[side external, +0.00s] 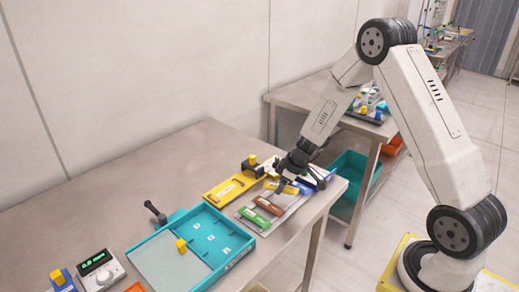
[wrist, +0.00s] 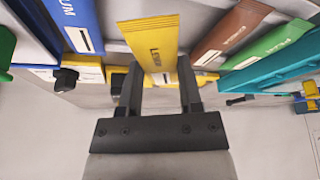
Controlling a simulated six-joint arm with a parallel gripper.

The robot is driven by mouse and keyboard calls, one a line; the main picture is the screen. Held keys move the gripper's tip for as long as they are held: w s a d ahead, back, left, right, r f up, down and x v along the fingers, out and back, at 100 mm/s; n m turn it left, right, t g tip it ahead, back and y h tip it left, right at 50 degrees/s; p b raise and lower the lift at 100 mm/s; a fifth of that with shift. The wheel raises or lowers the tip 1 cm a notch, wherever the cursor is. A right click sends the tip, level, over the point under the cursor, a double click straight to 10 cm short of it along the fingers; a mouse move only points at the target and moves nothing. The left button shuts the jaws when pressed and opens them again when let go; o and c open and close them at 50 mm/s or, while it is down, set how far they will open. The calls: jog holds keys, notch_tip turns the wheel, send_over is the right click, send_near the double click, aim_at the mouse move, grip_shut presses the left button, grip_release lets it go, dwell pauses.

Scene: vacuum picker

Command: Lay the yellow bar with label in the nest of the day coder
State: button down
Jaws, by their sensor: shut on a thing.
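The yellow bar (wrist: 152,38) carries a printed label and lies between the two fingers of my gripper (wrist: 158,72), which is shut on it. In the side view my gripper (side external: 288,183) is at the grey rack (side external: 293,207), with part of the yellow bar (side external: 291,189) showing below the fingers. Whether the bar is clear of the rack is hard to tell. A yellow device (side external: 226,188) with a black part and a yellow knob, apparently the day coder, stands just left of the rack. Its nest is not clearly visible.
The rack also holds a green bar (side external: 255,216), a brown bar (side external: 269,206) and a blue bar (wrist: 74,24). A teal tray (side external: 240,246) stands in front, with a yellow block (side external: 181,246). A display box (side external: 98,268) is at the lower left. The table's back left is clear.

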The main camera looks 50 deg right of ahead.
aim_at(292, 188)
jog(key=shift+f, duration=0.95)
jog(key=shift+f, duration=0.45)
jog(key=shift+c, duration=1.3)
grip_release()
jog(key=shift+r, duration=0.15)
jog(key=shift+s+d+r, duration=0.1)
jog(key=shift+s+r, duration=0.1)
jog(key=shift+r, duration=0.45)
jog(key=shift+v, duration=3.35)
jog(key=shift+d, duration=0.15)
